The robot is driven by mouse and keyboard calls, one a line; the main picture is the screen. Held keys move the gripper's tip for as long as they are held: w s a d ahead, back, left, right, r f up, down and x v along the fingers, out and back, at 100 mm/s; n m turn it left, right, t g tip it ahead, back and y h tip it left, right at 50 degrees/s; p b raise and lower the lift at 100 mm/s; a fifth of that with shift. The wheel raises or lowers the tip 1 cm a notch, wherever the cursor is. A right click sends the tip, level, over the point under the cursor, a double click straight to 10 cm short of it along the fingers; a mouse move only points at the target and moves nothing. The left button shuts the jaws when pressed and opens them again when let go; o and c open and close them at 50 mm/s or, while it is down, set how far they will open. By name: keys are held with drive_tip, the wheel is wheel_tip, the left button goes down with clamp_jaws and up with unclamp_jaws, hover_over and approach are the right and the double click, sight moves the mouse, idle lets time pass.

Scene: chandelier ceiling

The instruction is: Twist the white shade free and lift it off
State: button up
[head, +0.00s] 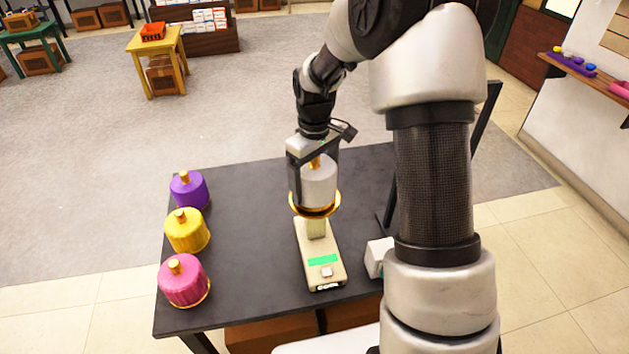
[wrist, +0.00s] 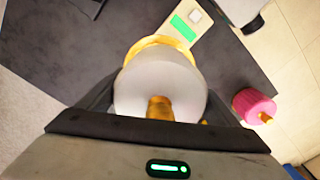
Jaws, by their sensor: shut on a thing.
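The white shade (head: 317,184) is a short cylinder with a gold knob on top and a gold ring (head: 315,207) below it. It stands upright over the beige base (head: 321,262), which has a green strip and a small light button. My gripper (head: 312,180) comes down from above and is shut on the white shade, one finger on each side. In the wrist view the white shade (wrist: 160,85) fills the space between the fingers, with the gold knob toward the camera. Whether the ring still touches the stem of the base is hard to tell.
The dark table (head: 245,230) carries a purple shade (head: 189,192), a yellow shade (head: 187,233) and a pink shade (head: 184,283) along its left edge. A white box-like object (head: 376,257) stands right of the base. The table between the shades and base is clear.

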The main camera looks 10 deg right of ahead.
drive_tip(key=shift+r+p, duration=0.7)
drive_tip(key=shift+r, duration=0.45)
drive_tip(key=shift+r, duration=0.15)
drive_tip(key=shift+r+p, duration=2.75)
drive_tip(key=shift+r, duration=0.9)
